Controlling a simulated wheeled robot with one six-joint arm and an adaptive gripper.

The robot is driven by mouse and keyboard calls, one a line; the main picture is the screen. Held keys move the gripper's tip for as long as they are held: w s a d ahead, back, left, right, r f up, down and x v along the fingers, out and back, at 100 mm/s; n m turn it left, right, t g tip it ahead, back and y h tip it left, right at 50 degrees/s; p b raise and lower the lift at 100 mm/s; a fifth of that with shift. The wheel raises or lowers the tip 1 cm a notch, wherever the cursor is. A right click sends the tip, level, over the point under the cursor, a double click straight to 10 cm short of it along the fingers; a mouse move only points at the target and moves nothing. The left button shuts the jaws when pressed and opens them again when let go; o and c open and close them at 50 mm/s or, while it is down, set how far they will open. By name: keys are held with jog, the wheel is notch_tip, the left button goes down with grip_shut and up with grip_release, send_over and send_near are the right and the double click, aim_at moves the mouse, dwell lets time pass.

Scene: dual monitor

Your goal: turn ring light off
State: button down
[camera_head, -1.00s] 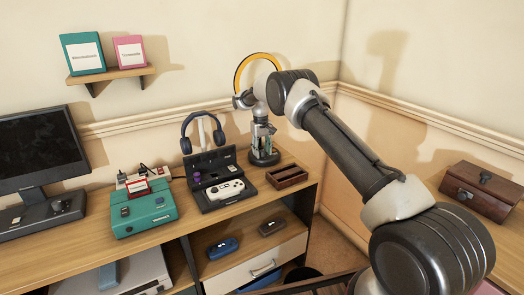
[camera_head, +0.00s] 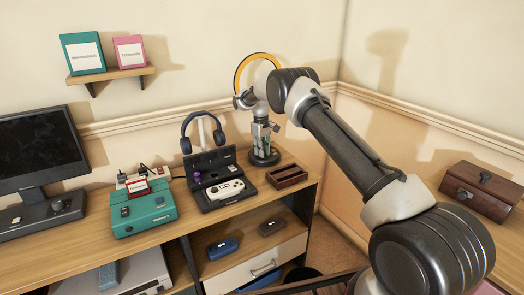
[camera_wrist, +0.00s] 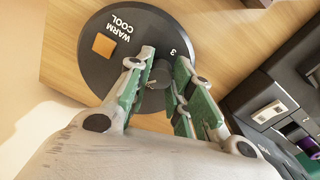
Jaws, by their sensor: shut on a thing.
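The ring light's yellow-edged ring (camera_head: 240,72) stands at the back right of the desk, partly hidden behind my arm. Its round dark base (camera_head: 264,160) sits on the desktop. In the wrist view the base (camera_wrist: 93,62) shows an orange square, the words WARM and COOL, and a 3. A dark round knob (camera_wrist: 160,73) stands up from the base. My gripper (camera_wrist: 162,82), with green finger pads, points down over the base and is shut on the knob. The gripper (camera_head: 263,147) also shows in the head view.
A small wooden tray (camera_head: 287,183) lies close to the right of the base. A black open case (camera_head: 206,164) with a white controller and a headphone stand with blue headphones (camera_head: 187,130) are to the left. A teal console (camera_head: 145,213) is farther left. The wall is close behind.

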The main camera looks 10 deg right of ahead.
jog(key=n, duration=0.4)
jog(key=shift+n, duration=1.8)
jog(key=c, duration=1.2)
grip_release()
notch_tip(320, 180, up, 12)
jog(key=shift+s, duration=0.25)
